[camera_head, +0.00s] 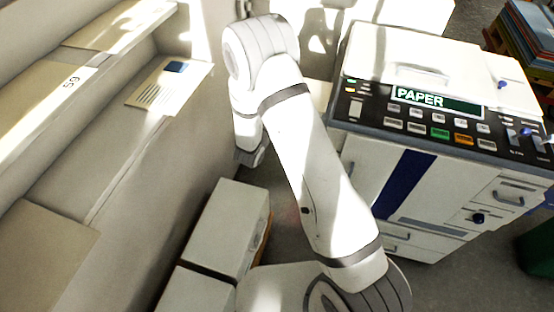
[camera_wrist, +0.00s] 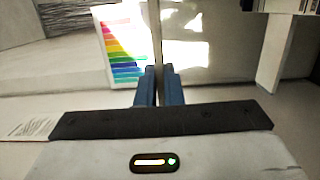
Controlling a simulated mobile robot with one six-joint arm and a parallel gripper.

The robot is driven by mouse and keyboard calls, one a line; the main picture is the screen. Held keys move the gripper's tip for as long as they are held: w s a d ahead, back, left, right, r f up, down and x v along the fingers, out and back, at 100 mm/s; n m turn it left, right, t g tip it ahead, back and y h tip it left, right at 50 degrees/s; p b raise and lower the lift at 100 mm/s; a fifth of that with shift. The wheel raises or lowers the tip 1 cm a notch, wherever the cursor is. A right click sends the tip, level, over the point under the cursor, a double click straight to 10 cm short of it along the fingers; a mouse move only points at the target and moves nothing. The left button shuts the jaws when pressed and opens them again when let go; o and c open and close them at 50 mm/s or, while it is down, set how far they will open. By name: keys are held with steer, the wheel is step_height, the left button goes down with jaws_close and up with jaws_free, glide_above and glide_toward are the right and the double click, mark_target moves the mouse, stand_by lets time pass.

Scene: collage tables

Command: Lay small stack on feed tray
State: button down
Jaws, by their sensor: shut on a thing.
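My gripper (camera_wrist: 159,86) shows in the wrist view with its two blue fingers close together. It is shut on a thin, pale, upright thing (camera_wrist: 157,38) seen edge-on, which fits the small stack; its full shape cannot be told. In the head view my white arm reaches up and bends down near the grey ledge, and the fingers and what they hold are hidden there. The copier (camera_head: 430,185) with a "PAPER" sign (camera_head: 437,101) stands to the right of my arm. I cannot pick out the feed tray for certain.
A sheet with rainbow bars (camera_wrist: 122,45) shows left of the fingers. A printed card with a blue patch (camera_head: 168,84) lies on the ledge (camera_head: 100,170) at left. Pale boxes (camera_head: 228,225) stand below it. Stacked coloured boards (camera_head: 528,40) are at top right.

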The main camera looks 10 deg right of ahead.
step_height(320, 180, down, 25)
steer(key=b, duration=2.4)
steer(key=w+a+b+x, duration=0.1)
steer(key=a+b+x, duration=0.15)
steer(key=x, duration=1.65)
step_height(320, 180, down, 6)
steer(key=b, duration=0.4)
steer(key=shift+w+d, duration=0.3)
steer(key=shift+w, duration=0.15)
steer(key=c, duration=1.5)
jaws_free()
steer(key=p+v, duration=0.1)
steer(key=v, duration=0.6)
steer(key=shift+s+a, duration=0.25)
steer(key=shift+s, duration=0.1)
